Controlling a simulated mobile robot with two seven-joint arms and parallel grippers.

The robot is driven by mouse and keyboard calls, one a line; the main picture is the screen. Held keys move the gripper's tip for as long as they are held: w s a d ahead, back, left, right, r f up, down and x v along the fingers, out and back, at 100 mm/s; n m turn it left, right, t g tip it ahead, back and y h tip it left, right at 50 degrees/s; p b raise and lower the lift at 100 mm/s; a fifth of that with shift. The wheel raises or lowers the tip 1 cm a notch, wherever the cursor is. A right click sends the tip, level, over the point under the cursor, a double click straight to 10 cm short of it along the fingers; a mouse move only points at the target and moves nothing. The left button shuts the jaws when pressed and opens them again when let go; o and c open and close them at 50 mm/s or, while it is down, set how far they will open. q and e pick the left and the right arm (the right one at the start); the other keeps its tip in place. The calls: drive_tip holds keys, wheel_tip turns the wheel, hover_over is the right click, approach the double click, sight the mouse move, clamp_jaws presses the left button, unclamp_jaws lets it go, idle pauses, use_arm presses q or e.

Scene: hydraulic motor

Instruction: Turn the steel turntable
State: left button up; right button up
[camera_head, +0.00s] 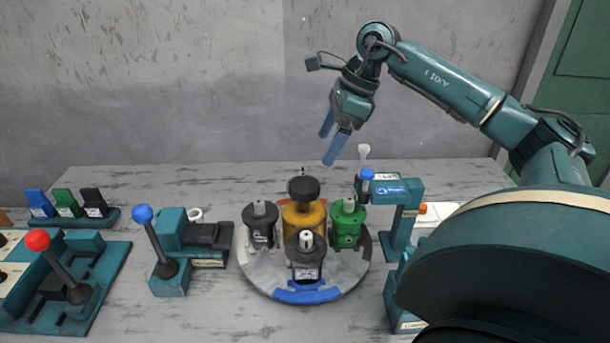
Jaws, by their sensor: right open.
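The round steel turntable (348,272) lies on the table in the middle of the view, with a blue segment (307,294) on its front rim. It carries a dark grey motor part (261,226) at left, a yellow part with a black knob (303,207) at the back, a green part (347,224) at right and a dark part with a white top (305,252) in front. My right gripper (332,148) is open and empty, with blue fingers pointing down, above and behind the turntable. It touches nothing. My left gripper is not in view.
A blue-knobbed lever unit (172,279) stands left of the turntable, and a red-knobbed lever unit (75,292) further left. A teal press-like stand (401,218) stands close at right. Blue, green and black pieces (66,205) sit in a rack at back left. A grey wall closes the back.

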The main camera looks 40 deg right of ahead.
sight(306, 183)
drive_tip(key=p+x, duration=0.1)
drive_tip(key=x, duration=1)
drive_tip(key=shift+w, duration=0.1)
drive_tip(key=shift+c, duration=0.4)
drive_tip(key=shift+r, duration=0.1)
drive_tip(key=c, duration=1.3)
